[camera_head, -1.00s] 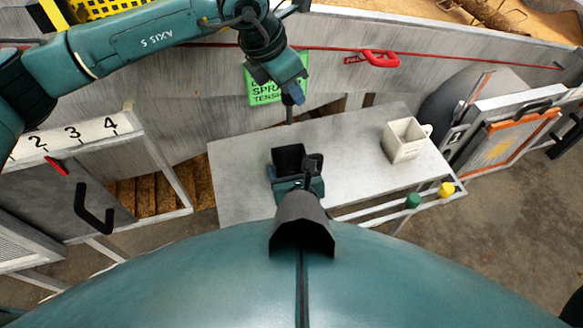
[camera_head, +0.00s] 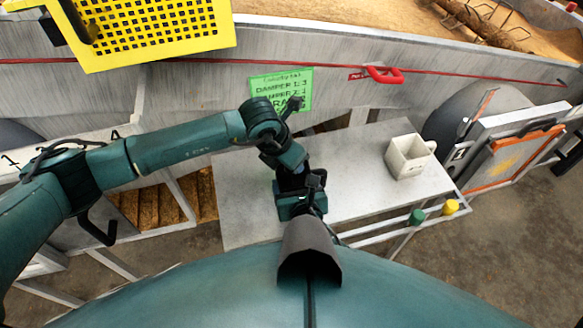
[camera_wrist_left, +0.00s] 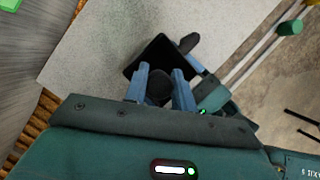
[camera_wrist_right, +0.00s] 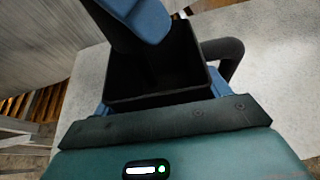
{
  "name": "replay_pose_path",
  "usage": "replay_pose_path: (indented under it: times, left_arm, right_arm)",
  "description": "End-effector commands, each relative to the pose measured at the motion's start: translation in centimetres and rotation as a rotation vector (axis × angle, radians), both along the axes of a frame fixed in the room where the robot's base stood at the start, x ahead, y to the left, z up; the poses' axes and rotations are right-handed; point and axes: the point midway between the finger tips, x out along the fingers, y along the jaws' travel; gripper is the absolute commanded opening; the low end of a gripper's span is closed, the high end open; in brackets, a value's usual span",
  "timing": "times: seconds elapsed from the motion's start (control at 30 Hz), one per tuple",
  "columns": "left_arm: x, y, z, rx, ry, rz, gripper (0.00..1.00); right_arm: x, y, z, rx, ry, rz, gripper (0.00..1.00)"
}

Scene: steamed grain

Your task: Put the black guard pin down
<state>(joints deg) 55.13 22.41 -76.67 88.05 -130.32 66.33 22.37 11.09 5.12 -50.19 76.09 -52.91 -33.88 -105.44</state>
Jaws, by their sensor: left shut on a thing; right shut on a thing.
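My left gripper (camera_wrist_left: 160,88) is shut on a dark, round-ended piece (camera_wrist_left: 158,90), which looks like the black guard pin. The rest of the pin is hidden. In the head view, my left gripper (camera_head: 292,167) is over the black square cup (camera_head: 289,184). The cup, with a black handle, shows open-topped in the right wrist view (camera_wrist_right: 150,75). A blue finger of the left gripper crosses above its opening there. My right gripper (camera_head: 297,192) is shut on the black cup. I cannot tell whether the pin touches the cup.
A grey table (camera_head: 350,180) lies beneath both grippers, with free room on its right. A white square mug (camera_head: 407,158) stands there. Green (camera_head: 416,217) and yellow (camera_head: 451,206) knobs are at its front edge. A green sign (camera_head: 285,84) and red handle (camera_head: 383,75) are behind.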

Motion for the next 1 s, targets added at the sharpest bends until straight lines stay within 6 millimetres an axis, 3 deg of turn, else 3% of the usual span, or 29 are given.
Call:
replay_pose_path:
  times: [0.23,0.6,0.63,0.7,1.0]
  left_arm:
    - [-0.1,0.0,-3.2,0.002,0.001,-0.001,0.04]
    - [0.0,0.0,-3.7,0.001,0.0,-0.001,0.04]
    - [0.0,0.0,-3.7,0.001,0.0,-0.001,0.27]
    - [0.0,0.0,-3.6,0.001,0.0,-0.001,0.33]
    - [0.0,0.0,-3.4,0.001,-0.001,-0.001,0.35]
  right_arm:
    - [0.0,0.0,0.0,0.0,0.001,0.0,0.51]
    - [0.0,0.0,0.0,0.0,0.001,0.0,0.51]
    - [0.0,0.0,0.0,0.0,0.001,0.0,0.51]
    - [0.0,0.0,0.0,0.0,0.001,0.0,0.51]
    - [0.0,0.0,0.0,0.0,0.001,0.0,0.51]
